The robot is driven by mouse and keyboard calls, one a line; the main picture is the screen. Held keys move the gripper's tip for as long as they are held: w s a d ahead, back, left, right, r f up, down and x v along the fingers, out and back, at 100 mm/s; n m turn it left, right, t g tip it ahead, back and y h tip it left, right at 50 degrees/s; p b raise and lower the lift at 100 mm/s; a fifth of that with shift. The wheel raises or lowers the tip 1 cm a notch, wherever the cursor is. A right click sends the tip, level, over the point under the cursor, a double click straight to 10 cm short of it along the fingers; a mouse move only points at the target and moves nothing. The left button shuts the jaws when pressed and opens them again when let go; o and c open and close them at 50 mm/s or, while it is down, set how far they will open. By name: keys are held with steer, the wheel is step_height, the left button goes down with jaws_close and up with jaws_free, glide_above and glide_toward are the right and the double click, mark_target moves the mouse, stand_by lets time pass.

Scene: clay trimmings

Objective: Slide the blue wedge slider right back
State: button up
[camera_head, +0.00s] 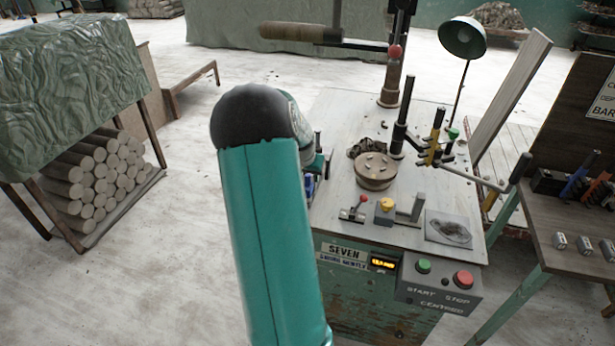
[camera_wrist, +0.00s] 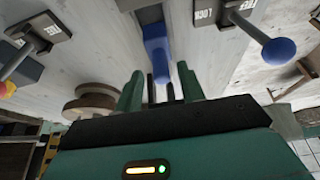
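The blue wedge slider (camera_wrist: 156,45) is at the top middle of the wrist view, coming out of a grey housing (camera_wrist: 149,14) on the pale machine top. A small bit of blue (camera_head: 309,185) shows beside my arm in the head view, likely the same part. My gripper (camera_wrist: 160,88) has its two green fingers apart, with the near end of the blue piece lying in line with the gap between them. I cannot tell whether either finger touches it. My arm hides most of the gripper and the slider in the head view.
A lever with a blue ball knob (camera_wrist: 278,50) stands close on the right in the wrist view, by a LOCK label (camera_wrist: 204,15). A round wooden disc (camera_head: 375,172), a red-knobbed lever (camera_head: 353,213) and a yellow knob (camera_head: 386,204) share the machine top (camera_head: 335,225).

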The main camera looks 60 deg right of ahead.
steer(key=shift+w+d+f, duration=0.1)
steer(key=shift+d+f, duration=0.15)
steer(key=shift+f, duration=0.35)
jaws_close()
